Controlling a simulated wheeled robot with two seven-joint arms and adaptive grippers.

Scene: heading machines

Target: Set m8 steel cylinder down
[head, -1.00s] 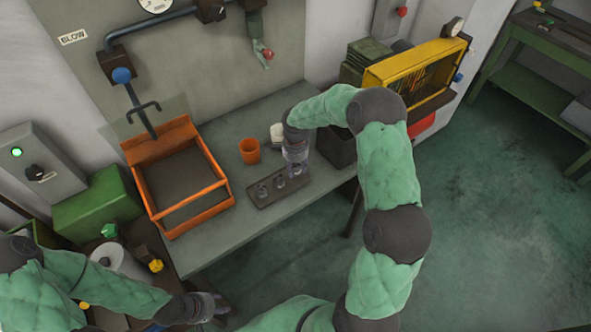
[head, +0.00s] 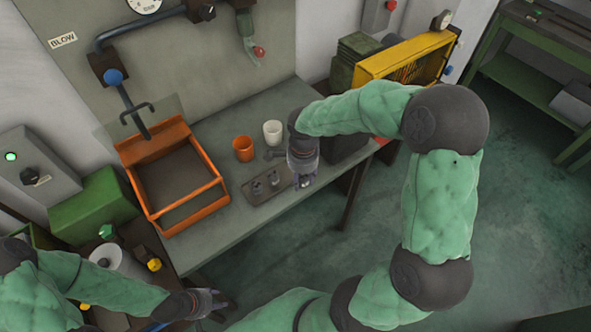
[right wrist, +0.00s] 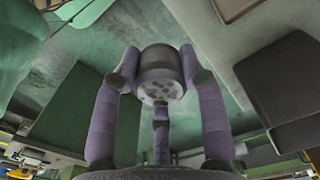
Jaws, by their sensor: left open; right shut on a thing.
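My right gripper (head: 304,181) hangs at the front edge of the bench, just right of a small dark tray (head: 250,200). It is shut on the m8 steel cylinder (right wrist: 160,73), a short dark grey cylinder with a pale, speckled end face. The right wrist view shows it between the purple fingers (right wrist: 160,95). In the head view the gripper mostly hides it. Two small grey pieces stand in the tray, one at the middle (head: 274,178) and one at the left (head: 258,187). My left gripper (head: 214,303) is open and empty at the lower left, away from the bench top.
An orange cup (head: 243,149) and a white cup (head: 272,132) stand behind the tray. An orange open-topped box (head: 222,190) is to the left. A dark bin (head: 345,150) stands right of my right gripper. Bare bench lies in front of the tray.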

